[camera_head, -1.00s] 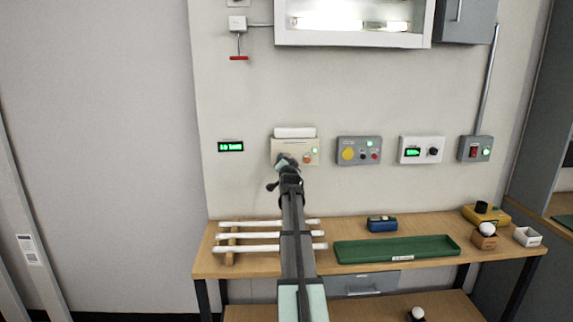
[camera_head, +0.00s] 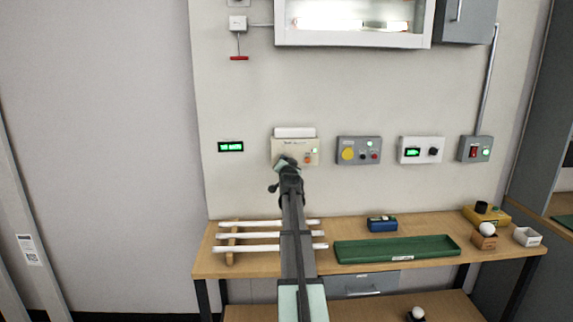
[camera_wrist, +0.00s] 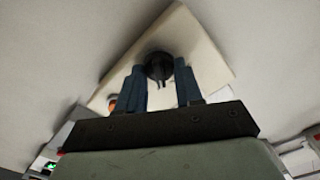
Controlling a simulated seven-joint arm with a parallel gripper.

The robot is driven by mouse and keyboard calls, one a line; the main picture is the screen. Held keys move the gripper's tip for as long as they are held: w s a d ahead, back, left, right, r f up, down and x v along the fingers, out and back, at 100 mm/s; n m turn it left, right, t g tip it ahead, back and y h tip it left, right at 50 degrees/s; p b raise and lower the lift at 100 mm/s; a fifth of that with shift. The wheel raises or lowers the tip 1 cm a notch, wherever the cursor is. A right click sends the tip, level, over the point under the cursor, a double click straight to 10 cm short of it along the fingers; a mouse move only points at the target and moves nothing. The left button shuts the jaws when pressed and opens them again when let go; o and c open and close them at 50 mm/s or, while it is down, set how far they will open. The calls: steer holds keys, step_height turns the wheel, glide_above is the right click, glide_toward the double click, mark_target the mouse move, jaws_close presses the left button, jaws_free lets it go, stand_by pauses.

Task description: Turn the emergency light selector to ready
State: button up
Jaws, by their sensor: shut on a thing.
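The panel looks strongly tilted in the wrist view. In the head view my gripper (camera_head: 286,164) covers the left part of the box and hides the knob, so its setting cannot be read.
A small green display (camera_head: 230,147) hangs to the left. A grey box with a yellow button (camera_head: 348,154) and a white control box (camera_head: 421,150) stand to the right. The bench below holds white tubes on a rack (camera_head: 262,248) and a green tray (camera_head: 397,249).

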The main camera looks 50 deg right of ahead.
steer(key=n, duration=0.6)
steer(key=shift+w+a+n, duration=0.1)
steer(key=shift+n, duration=0.2)
stand_by(0.5)
steer(key=o, duration=1)
steer(key=v, duration=1.4)
steer(key=shift+r, duration=0.1)
